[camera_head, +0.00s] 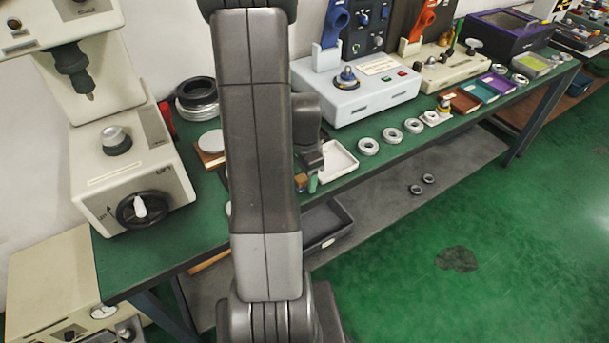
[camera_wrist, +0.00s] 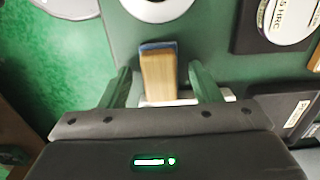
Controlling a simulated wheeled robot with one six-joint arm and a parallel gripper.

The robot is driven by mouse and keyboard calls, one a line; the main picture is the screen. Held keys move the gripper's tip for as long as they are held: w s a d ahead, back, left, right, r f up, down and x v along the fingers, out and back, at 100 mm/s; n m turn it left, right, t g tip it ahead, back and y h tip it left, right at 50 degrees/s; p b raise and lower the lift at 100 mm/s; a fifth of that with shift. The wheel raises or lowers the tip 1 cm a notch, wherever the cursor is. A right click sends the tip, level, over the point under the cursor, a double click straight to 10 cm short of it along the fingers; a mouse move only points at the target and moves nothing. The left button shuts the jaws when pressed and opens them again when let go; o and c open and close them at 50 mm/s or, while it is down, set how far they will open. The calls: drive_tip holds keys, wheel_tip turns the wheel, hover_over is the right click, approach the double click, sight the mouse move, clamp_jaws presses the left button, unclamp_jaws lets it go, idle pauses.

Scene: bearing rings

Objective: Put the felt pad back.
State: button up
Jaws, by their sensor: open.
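A small wooden block with a blue layer at one end, possibly the felt pad (camera_wrist: 158,75), stands between the fingers of my gripper (camera_wrist: 160,68) in the wrist view. My gripper is open, with a gap to the block on each side. In the head view my arm hides most of this spot. A bit of brown (camera_head: 301,180) shows there beside a green fingertip, low over the bench's front edge. I cannot tell whether the block rests on the bench. The felt pad's own place cannot be made out.
A white tray (camera_head: 338,160) is just right of my gripper on the green bench (camera_head: 150,262). Several bearing rings (camera_head: 368,146) lie farther right. A tester with a dial (camera_head: 140,208) stands left. A pale disc (camera_head: 210,142) on a brown plate lies behind my arm. A dark bin (camera_head: 325,228) is below.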

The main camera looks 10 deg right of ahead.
sight(304, 176)
wheel_tip(304, 176, up, 12)
drive_tip(key=shift+p, duration=0.3)
drive_tip(key=shift+f, duration=0.1)
